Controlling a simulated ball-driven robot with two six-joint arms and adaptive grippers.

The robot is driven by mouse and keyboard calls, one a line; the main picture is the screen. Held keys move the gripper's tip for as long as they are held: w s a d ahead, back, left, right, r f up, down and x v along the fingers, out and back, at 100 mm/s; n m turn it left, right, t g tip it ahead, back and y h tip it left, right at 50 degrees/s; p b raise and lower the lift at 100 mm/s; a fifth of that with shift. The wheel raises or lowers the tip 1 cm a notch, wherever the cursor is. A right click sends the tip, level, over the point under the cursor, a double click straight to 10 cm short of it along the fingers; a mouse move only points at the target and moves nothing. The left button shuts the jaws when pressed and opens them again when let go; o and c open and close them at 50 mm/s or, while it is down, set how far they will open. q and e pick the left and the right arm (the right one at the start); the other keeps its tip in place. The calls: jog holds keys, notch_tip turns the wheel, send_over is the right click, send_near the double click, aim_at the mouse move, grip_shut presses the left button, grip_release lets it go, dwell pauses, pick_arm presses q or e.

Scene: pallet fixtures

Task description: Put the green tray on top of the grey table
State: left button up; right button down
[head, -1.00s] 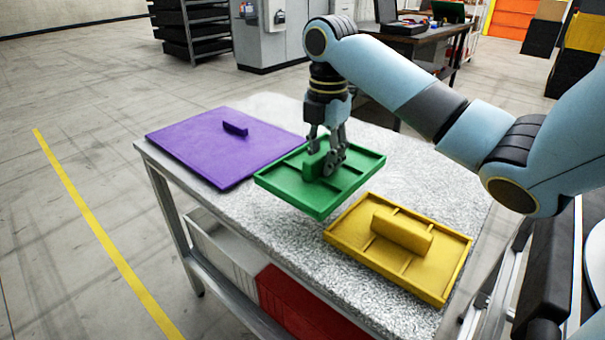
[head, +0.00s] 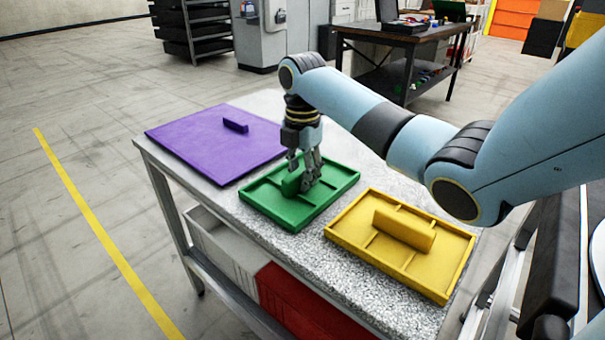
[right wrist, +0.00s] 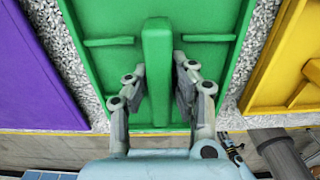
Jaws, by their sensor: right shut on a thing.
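The green tray (head: 332,188) is on or just above the grey table (head: 395,293), between the purple board and the yellow tray. It looks level, and I cannot tell for sure whether it touches the tabletop. My right gripper (head: 303,187) is over its middle, shut on the tray's upright green handle. In the right wrist view the fingers (right wrist: 158,90) stand on both sides of the green handle (right wrist: 157,60). The green tray (right wrist: 100,15) fills the middle of that view, with speckled tabletop on both sides. My left gripper is not in view.
A purple board (head: 190,150) with a small handle lies at the table's left. A yellow tray (head: 455,243) with a raised handle lies close to the green tray's right. White and red bins (head: 300,305) are below the tabletop. A workbench (head: 405,45) stands behind.

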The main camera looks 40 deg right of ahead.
aim_at(302, 169)
jog(key=c, duration=1.1)
grip_release()
jog(key=shift+f, duration=0.1)
jog(key=shift+c, duration=0.2)
notch_tip(302, 169, up, 10)
jog(key=shift+f+p, duration=0.2)
jog(key=shift+p, duration=0.25)
notch_tip(302, 169, up, 3)
jog(key=shift+f+p, duration=0.1)
jog(key=shift+p, duration=0.65)
jog(key=shift+f, duration=0.1)
